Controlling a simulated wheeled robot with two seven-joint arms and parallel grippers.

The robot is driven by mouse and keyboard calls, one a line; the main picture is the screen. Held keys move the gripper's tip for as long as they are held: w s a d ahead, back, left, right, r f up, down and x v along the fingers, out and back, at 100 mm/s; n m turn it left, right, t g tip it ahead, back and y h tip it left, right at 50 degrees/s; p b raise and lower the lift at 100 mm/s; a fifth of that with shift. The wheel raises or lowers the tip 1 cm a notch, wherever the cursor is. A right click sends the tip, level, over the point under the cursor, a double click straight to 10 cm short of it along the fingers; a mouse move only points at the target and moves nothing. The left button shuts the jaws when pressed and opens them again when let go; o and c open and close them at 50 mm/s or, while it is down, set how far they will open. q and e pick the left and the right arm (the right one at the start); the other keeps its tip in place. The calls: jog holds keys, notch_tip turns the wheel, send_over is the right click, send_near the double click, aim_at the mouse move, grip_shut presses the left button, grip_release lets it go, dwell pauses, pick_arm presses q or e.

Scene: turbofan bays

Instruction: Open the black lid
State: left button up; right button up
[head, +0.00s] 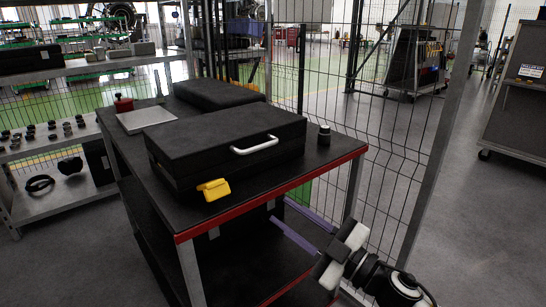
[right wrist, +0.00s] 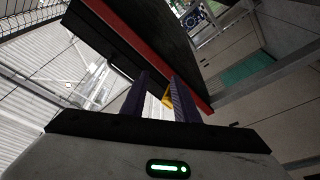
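The black lid (head: 215,122) is the flat top of a black case (head: 190,178) on the cart's top shelf, and it lies shut. A white handle (head: 255,145) is on the case's front right side. A yellow latch (head: 214,190) sticks out at the front corner; a yellow part also shows between my fingers in the right wrist view (right wrist: 168,98). My right gripper (head: 279,212) is open and empty, its two purple fingers apart, lower than the red shelf edge and right of the case. My left gripper is not in view.
The cart's top (head: 320,158) has a red front edge. A second black case (head: 215,95), a grey plate (head: 145,118), a red object (head: 123,104) and a small dark knob (head: 324,135) stand on it. A wire fence (head: 385,150) runs behind. The floor at front right is clear.

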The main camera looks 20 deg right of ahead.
notch_tip(320, 180, up, 9)
jog(key=w+n+g+y+b, duration=0.1)
jog(key=n+g+y, duration=0.3)
jog(key=n, duration=0.5)
jog(key=n+g+h+b, duration=0.1)
jog(key=n+g+h, duration=0.1)
jog(key=n+h, duration=0.1)
send_near(263, 147)
jog(key=x, duration=0.8)
jog(key=shift+w+a+f, duration=0.1)
jog(key=shift+w+a, duration=0.1)
jog(key=shift+w, duration=0.05)
grip_shut()
